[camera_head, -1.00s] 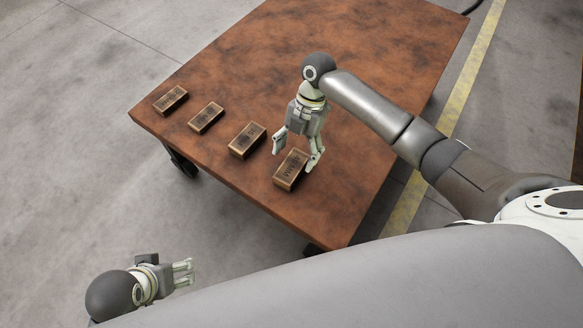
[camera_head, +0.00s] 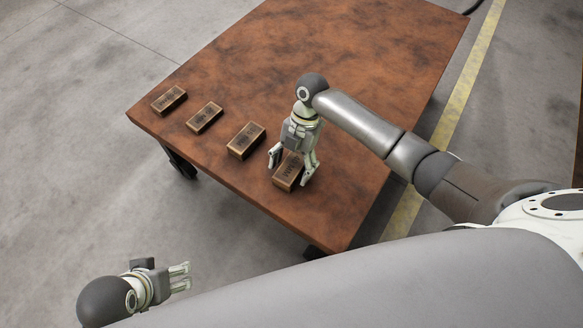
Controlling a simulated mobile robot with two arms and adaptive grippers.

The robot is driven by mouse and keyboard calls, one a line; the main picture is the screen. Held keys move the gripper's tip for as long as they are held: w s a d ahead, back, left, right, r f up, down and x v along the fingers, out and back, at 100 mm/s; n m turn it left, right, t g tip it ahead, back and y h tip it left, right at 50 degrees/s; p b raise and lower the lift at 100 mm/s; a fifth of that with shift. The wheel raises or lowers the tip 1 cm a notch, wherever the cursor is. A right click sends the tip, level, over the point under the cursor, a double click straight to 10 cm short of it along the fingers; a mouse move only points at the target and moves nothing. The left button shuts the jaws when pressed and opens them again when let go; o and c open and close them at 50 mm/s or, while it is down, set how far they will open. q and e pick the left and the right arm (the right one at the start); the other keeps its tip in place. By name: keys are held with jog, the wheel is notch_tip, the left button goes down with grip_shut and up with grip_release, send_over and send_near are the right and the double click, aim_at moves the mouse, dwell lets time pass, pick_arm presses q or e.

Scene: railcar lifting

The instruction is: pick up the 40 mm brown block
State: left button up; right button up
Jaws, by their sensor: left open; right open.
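Several brown blocks with dark markings lie in a row along the near left edge of the table (camera_head: 330,60). The markings are too small to read, so I cannot tell by label which is the 40 mm one. The rightmost brown block (camera_head: 284,181) is under my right gripper (camera_head: 290,171), which is open and points down with a finger on either side of it. The gripper hides the block's far end; I cannot tell if the fingers touch it. My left gripper (camera_head: 184,276) is open and empty, off the table at the lower left.
The other blocks are a middle one (camera_head: 246,141), a smaller one (camera_head: 204,118) and the far left one (camera_head: 169,100). They stand apart with gaps between. The table top behind the row is clear. A yellow floor line (camera_head: 462,95) runs beyond the table's right side.

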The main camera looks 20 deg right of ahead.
jog(key=shift+f, duration=0.2)
jog(key=c, duration=1.2)
jog(key=shift+r, duration=0.1)
